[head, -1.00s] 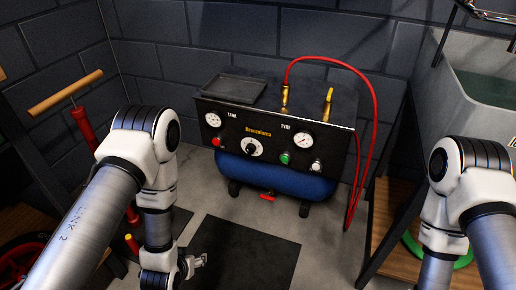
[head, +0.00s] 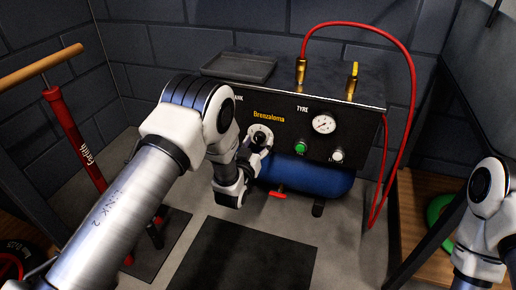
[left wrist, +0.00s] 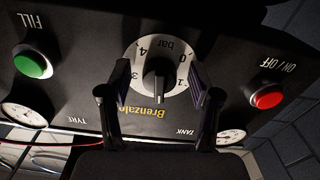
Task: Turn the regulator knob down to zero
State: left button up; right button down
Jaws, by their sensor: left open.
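The regulator knob (head: 261,133) is a black knob on a white dial on the compressor's black front panel. In the left wrist view, upside down, the black knob (left wrist: 159,78) sits on the bar dial, its pale pointer mark between the 1 and the 3. The 0 shows at the dial's upper right. My left gripper (head: 259,148) is at the panel, its open fingers on either side of the knob. In the left wrist view my left gripper (left wrist: 159,88) shows gaps between both fingers and the knob. My right gripper is out of view.
A green FILL button (left wrist: 32,62) and red ON/OFF button (left wrist: 267,95) flank the dial. The tyre gauge (head: 324,124) and a white button (head: 337,156) are to the right. A red hose (head: 410,100) loops over the compressor; a tray (head: 240,66) lies on top.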

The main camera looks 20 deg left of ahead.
pick_arm(q)
jog(key=c, duration=1.1)
jog(key=shift+r, duration=0.1)
